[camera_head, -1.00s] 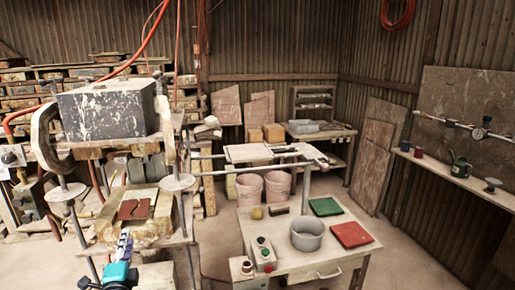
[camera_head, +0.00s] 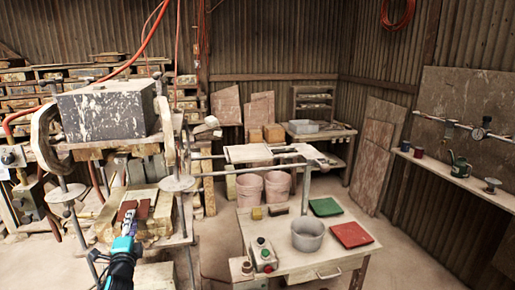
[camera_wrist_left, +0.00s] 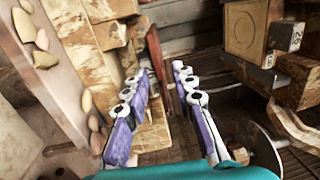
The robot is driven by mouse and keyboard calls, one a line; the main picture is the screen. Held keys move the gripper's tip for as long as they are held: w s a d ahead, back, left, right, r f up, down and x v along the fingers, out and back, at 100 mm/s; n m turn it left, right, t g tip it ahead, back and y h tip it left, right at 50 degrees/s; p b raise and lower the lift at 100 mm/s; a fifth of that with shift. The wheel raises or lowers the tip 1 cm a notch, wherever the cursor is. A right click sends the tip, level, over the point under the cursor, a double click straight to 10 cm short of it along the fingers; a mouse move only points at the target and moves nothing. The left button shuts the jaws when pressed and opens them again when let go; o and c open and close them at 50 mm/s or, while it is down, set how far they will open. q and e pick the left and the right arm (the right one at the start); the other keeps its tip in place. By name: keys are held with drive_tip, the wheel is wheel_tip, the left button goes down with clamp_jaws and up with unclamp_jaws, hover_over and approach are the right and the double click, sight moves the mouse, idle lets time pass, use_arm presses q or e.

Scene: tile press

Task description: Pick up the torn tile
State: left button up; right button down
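The torn tile (camera_head: 144,209) is a flat red-brown slab with a jagged split. It lies on the pale block of the press bed (camera_head: 107,222), below the big grey block. My left gripper (camera_head: 129,220) reaches over the tile's near part and hides some of it. In the left wrist view the two fingers (camera_wrist_left: 160,75) are spread apart. A reddish strip of the tile (camera_wrist_left: 156,50) shows beyond and between the fingertips; whether they touch it I cannot tell. My right gripper is in neither view.
The grey press block (camera_head: 108,110) hangs above the bed between metal posts and round collars (camera_head: 177,183). To the right a worktable holds a button box (camera_head: 264,256), a grey pot (camera_head: 307,235), a green tray (camera_head: 325,207) and a red tray (camera_head: 351,234).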

use_arm(q)
clamp_jaws()
drive_tip(key=shift+r, duration=0.2)
drive_tip(key=shift+r+p, duration=0.4)
drive_tip(key=shift+p, duration=0.05)
drive_tip(key=r+v, duration=0.1)
drive_tip(key=v, duration=1.3)
drive_tip(key=shift+r+p, duration=0.3)
drive_tip(key=shift+r, duration=0.1)
drive_tip(key=shift+s+a, duration=0.1)
drive_tip(key=shift+a, duration=0.05)
